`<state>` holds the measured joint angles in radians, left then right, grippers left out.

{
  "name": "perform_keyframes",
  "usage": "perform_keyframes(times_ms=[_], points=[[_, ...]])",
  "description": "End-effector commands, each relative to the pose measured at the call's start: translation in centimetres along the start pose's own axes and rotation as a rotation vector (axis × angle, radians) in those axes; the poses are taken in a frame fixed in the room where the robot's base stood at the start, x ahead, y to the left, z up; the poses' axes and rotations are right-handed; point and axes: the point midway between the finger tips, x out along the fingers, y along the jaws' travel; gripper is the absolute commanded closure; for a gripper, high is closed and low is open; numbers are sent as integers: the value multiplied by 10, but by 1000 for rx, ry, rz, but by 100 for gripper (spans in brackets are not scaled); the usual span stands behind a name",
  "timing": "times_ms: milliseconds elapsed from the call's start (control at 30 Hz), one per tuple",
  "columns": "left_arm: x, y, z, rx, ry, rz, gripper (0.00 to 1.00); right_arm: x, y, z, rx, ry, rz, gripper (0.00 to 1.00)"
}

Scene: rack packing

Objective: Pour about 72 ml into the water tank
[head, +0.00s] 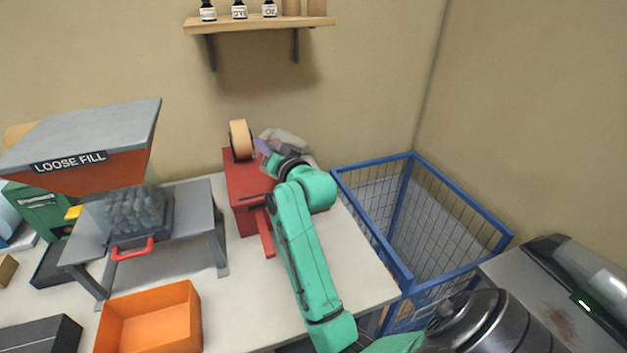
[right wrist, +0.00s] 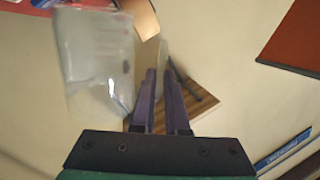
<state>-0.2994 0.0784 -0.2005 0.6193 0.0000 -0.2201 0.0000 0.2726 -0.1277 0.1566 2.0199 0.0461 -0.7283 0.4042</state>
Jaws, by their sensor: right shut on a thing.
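My right gripper (head: 264,149), with purple fingers, is up at the red machine (head: 245,185) on the table. In the right wrist view the fingers (right wrist: 163,100) are close together, shut on a clear jug (right wrist: 95,62) that is beside them on the left. The thin part between the fingertips is hard to make out. In the head view the jug (head: 286,137) shows partly behind the gripper and looks tilted, above the red machine. I cannot make out the water tank's opening or any water level. My left gripper is out of view.
A tan tape roll (head: 240,140) is on top of the red machine. A loose fill hopper (head: 90,140) stands on a grey stand at the left. An orange bin (head: 150,318) is at the front. A blue wire cage (head: 408,275) stands right of the table.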

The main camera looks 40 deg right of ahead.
Motion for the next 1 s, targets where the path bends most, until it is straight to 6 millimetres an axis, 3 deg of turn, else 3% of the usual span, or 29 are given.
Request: perform_keyframes(times_ms=[1000], points=[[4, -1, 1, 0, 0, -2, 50, 0, 11, -9, 185, -2, 0, 100]])
